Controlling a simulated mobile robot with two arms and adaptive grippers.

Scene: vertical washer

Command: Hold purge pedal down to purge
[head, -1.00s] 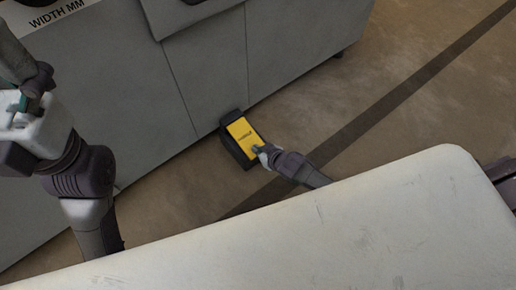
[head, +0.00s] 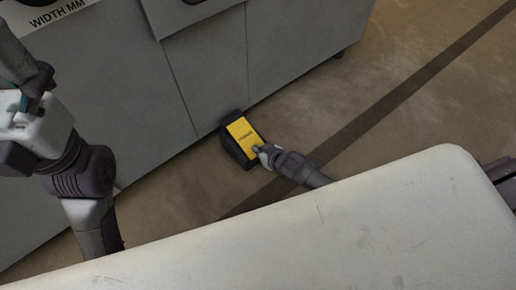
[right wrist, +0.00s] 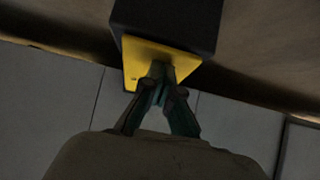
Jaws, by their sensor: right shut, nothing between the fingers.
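The purge pedal (head: 241,131) has a yellow top plate in a dark housing. It stands on the floor against the grey machine's base in the head view. My right gripper (head: 259,149) is shut and empty, with its fingertips at the near right edge of the yellow plate. In the right wrist view the shut fingertips (right wrist: 158,70) overlap the yellow plate (right wrist: 143,51), below the dark housing (right wrist: 168,22). Whether they press on it I cannot tell. My left arm is at the left of the head view; its gripper's fingers are not clearly visible.
The grey machine cabinet (head: 205,75) fills the back left, with a "WIDTH MM" label at its top. The brown floor (head: 400,110) to the right is clear, with a dark stripe across it. A large pale surface (head: 330,235) covers the bottom of the head view.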

